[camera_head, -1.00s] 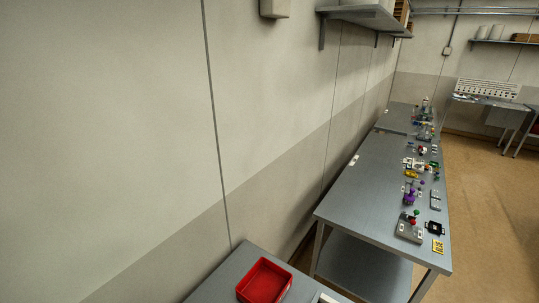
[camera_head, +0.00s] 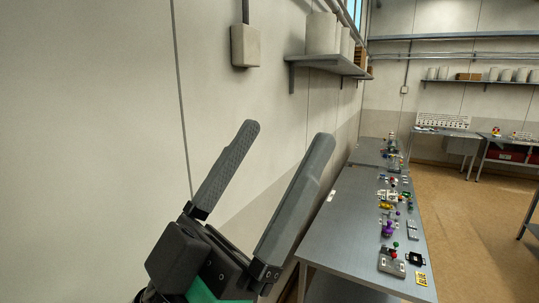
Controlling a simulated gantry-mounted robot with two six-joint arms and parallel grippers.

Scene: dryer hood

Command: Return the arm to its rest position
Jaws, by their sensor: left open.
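My left gripper (camera_head: 275,150) is in the lower middle of the head view, pointing up. Its two grey fingers stand wide apart with nothing between them, so it is open and empty. It shows in front of the plain wall, to the left of the long grey table (camera_head: 325,245). The dark gripper body and a green part show at the bottom edge. My right gripper is not in view.
The table carries several small parts, among them a grey block with red and green knobs (camera_head: 392,262), a purple part (camera_head: 388,229) and a yellow card (camera_head: 421,279). A wall shelf (camera_head: 330,64) and a wall box (camera_head: 245,46) are above. Brown floor lies open at right.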

